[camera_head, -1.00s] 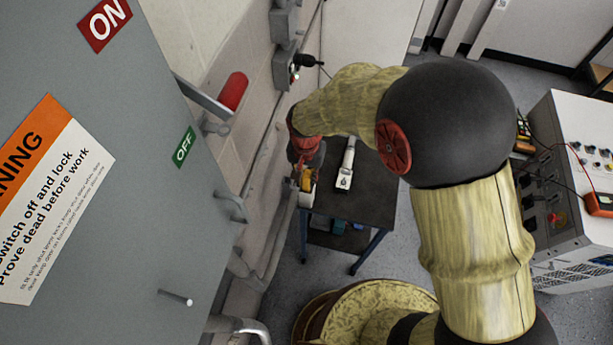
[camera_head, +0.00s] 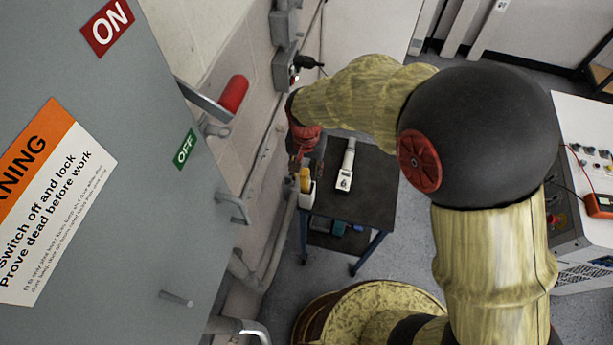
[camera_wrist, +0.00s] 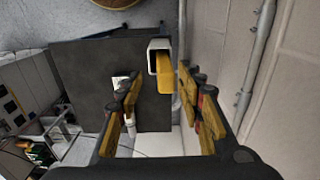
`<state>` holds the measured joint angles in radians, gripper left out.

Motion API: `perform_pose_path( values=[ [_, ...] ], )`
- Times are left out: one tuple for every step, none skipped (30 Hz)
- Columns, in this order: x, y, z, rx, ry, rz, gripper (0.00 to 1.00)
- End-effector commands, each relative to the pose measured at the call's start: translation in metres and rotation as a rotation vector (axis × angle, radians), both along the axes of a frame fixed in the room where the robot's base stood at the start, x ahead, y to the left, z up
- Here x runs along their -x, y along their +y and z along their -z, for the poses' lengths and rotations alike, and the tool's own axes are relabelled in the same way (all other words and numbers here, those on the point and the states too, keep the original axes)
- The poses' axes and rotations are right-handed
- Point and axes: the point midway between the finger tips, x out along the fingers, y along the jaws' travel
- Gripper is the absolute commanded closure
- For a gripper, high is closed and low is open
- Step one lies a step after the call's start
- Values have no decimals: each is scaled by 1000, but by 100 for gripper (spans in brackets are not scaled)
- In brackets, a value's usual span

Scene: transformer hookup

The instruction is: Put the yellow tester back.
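The yellow tester (camera_head: 305,178) stands in a small white holder (camera_head: 307,196) at the left edge of the dark table. In the wrist view the yellow tester (camera_wrist: 165,78) sits in the square mouth of the white holder (camera_wrist: 159,46). My gripper (camera_head: 300,160) is just above and beside the tester in the head view. In the wrist view my gripper (camera_wrist: 162,79) is open, with its fingers spread to either side of the tester and a gap on both sides. Nothing is held.
A white handheld tool (camera_head: 346,166) lies on the dark table (camera_head: 370,195). The grey cabinet (camera_head: 130,220) with a red-handled lever (camera_head: 233,94) fills the left. A wall conduit (camera_wrist: 258,55) runs close to my gripper's right side. A white panel unit (camera_head: 590,180) stands at the right.

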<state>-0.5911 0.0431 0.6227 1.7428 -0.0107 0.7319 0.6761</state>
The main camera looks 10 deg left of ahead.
Motion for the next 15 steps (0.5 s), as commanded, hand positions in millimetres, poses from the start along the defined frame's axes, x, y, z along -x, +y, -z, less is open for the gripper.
perform_pose_path(
  values=[
    [-1,1,-13,-3,-3,0,62],
    [-1,1,-19,-2,-3,0,62],
    [-1,1,-27,-2,-3,0,62],
    [0,1,-33,-2,-3,0,62],
    [0,1,-39,-2,-2,0,62],
    [0,1,-46,-2,-2,0,62],
    [0,1,-50,-1,-2,0,62],
    [0,1,-55,-1,-1,0,62],
    [0,1,-60,-1,-2,0,62],
    [0,1,-63,-1,-1,0,62],
    [0,1,-66,-1,-1,0,62],
    [0,1,-70,-1,-1,0,62],
    [0,1,-72,-1,-1,0,62],
    [0,1,-73,-1,-1,0,62],
    [0,1,-75,0,0,0,62]
  ],
)
